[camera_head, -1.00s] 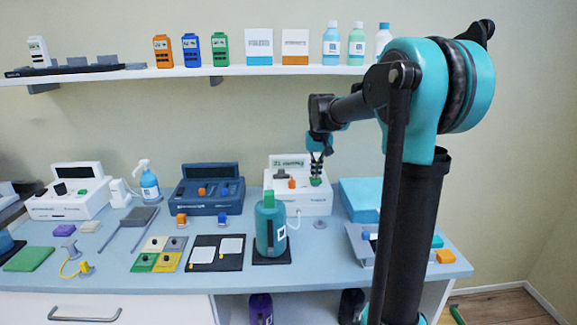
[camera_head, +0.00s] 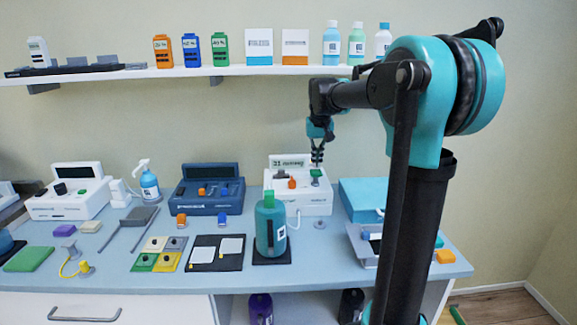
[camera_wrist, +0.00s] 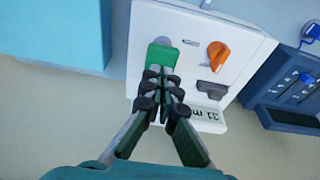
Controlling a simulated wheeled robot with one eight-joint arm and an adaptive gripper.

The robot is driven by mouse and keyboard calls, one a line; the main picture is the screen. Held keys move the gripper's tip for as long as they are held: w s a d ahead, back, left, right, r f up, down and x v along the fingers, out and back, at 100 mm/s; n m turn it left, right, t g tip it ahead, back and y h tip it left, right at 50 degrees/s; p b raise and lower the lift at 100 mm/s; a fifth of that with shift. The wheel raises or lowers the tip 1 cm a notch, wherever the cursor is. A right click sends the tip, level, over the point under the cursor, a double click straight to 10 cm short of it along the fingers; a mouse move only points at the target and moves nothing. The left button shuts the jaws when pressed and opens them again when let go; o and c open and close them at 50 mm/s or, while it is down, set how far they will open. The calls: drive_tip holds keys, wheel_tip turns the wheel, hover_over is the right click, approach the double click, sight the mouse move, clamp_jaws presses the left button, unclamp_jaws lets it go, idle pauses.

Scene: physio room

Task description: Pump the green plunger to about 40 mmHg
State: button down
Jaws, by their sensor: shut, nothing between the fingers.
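The white pump unit (camera_head: 305,204) stands at the back of the table. Its small screen (camera_head: 289,162) appears to read 31 mmHg; part of it also shows in the wrist view (camera_wrist: 210,115). The green plunger (camera_head: 316,173) sits on the right of the unit's top, next to an orange knob (camera_head: 292,183). My gripper (camera_head: 317,161) is shut and empty, pointing down just above the plunger. In the wrist view its closed fingertips (camera_wrist: 165,66) overlap the edge of the green plunger (camera_wrist: 163,52), with the orange knob (camera_wrist: 217,54) to the right.
A teal bottle (camera_head: 270,232) with a green top stands in front of the unit on a dark mat. A dark blue unit (camera_head: 205,197) is to the left and a light blue box (camera_head: 360,203) to the right. A shelf (camera_head: 230,70) with bottles and boxes runs above.

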sight(316, 171)
drive_tip(key=shift+f, duration=2.15)
idle(0.4)
drive_tip(key=shift+r, duration=2.15)
drive_tip(key=shift+r, duration=2.5)
drive_tip(key=shift+s, duration=0.1)
